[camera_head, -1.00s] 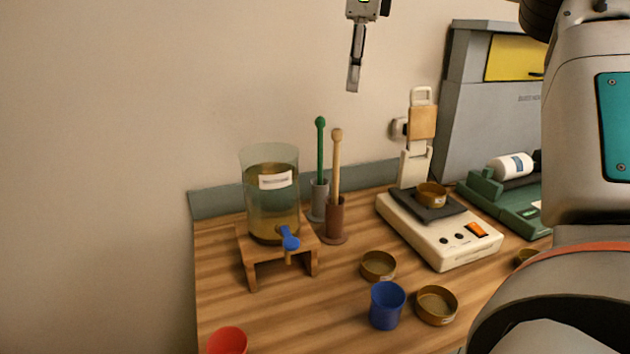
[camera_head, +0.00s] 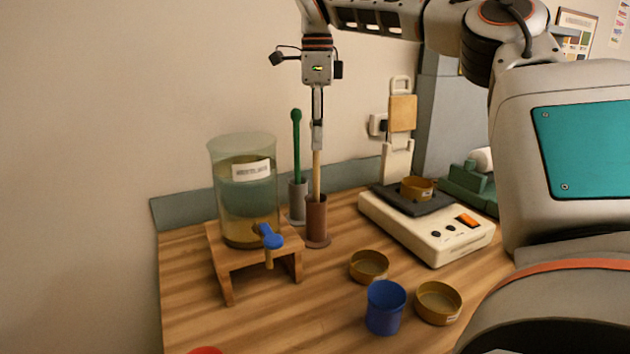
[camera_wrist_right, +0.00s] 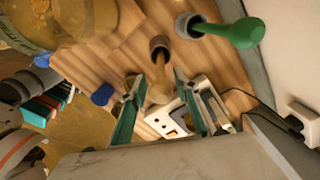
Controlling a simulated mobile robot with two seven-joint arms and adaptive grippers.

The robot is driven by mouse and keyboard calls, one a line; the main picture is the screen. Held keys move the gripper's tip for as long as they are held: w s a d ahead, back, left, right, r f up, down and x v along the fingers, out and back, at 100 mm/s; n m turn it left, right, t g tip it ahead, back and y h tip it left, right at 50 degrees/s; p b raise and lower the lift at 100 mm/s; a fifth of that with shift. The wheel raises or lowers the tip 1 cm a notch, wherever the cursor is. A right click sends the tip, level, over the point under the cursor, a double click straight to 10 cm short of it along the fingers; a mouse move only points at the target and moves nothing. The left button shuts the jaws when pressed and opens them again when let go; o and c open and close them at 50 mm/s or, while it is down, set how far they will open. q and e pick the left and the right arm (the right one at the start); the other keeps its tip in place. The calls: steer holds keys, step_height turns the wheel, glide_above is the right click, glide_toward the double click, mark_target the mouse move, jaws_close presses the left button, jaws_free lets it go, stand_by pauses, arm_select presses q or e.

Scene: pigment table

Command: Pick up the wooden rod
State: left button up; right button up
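The wooden rod (camera_head: 316,176) stands upright in a brown holder (camera_head: 316,222) near the back of the wooden table. Its round top is hidden behind my right gripper (camera_head: 317,145) in the head view. The fingers are open and point down around the rod's upper part. My left gripper is in neither view now.
A green rod (camera_head: 297,150) in a grey holder (camera_head: 298,205) stands close behind to the left. A glass tank with a blue tap (camera_head: 271,237) is left, a white hotplate (camera_head: 430,232) right. A blue cup (camera_head: 385,308) and brass dishes (camera_head: 369,266) are in front.

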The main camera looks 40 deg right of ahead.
mark_target(317, 153)
step_height(317, 153, down, 5)
steer(key=shift+w+r+b, duration=0.1)
steer(key=shift+w+b, duration=0.05)
steer(key=shift+b, duration=0.2)
jaws_close()
steer(key=shift+r, duration=0.1)
